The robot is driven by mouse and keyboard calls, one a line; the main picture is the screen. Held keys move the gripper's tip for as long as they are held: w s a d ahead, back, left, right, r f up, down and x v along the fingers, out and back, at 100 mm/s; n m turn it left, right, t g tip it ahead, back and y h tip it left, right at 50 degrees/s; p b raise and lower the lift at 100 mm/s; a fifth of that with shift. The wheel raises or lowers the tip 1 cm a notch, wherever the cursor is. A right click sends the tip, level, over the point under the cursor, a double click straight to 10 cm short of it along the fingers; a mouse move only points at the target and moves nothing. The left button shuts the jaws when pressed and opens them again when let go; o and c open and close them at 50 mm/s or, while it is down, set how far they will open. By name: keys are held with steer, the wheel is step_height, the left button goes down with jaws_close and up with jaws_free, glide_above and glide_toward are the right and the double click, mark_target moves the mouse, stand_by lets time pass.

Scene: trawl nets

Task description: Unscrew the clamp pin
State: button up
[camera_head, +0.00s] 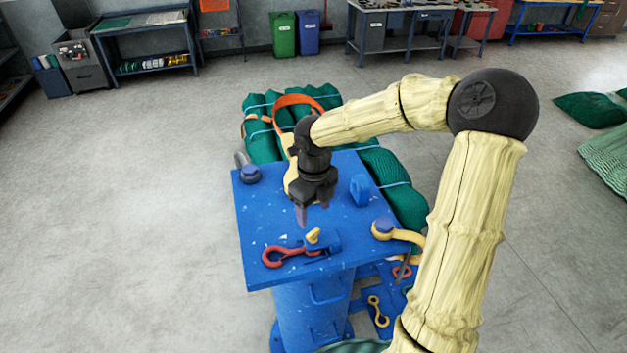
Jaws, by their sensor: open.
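A small yellow piece (313,236), which looks like the clamp pin, stands up at a blue clamp (331,243) near the front of the blue table (264,213). A red hook (284,256) lies flat with its shank reaching the clamp. My gripper (314,212) points down above the table, a little behind and above the yellow piece. Its jaws are apart with nothing between them. I cannot make out any thread on the pin.
A grey shackle (248,172) sits at the table's left back corner and a yellow shackle (385,229) at its right edge. A blue upright block (359,189) stands right of my gripper. Green net bundles (383,170) lie behind. The floor at left is clear.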

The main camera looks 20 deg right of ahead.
step_height(320, 180, up, 9)
stand_by(0.4)
steer(key=s+f+n+t+b, duration=0.1)
steer(key=s+f+n+b, duration=0.3)
steer(key=f+n, duration=0.4)
steer(key=s+f+n+b, duration=0.5)
steer(key=f+n+b, duration=0.2)
steer(key=n, duration=0.5)
steer(key=s+f+n+t+b, duration=0.1)
steer(key=s+f+n+b, duration=0.3)
steer(key=f+n, duration=0.5)
steer(key=shift+s+f+n+t+b, duration=0.3)
steer(key=shift+f+n+b, duration=0.15)
steer(key=shift+b, duration=0.5)
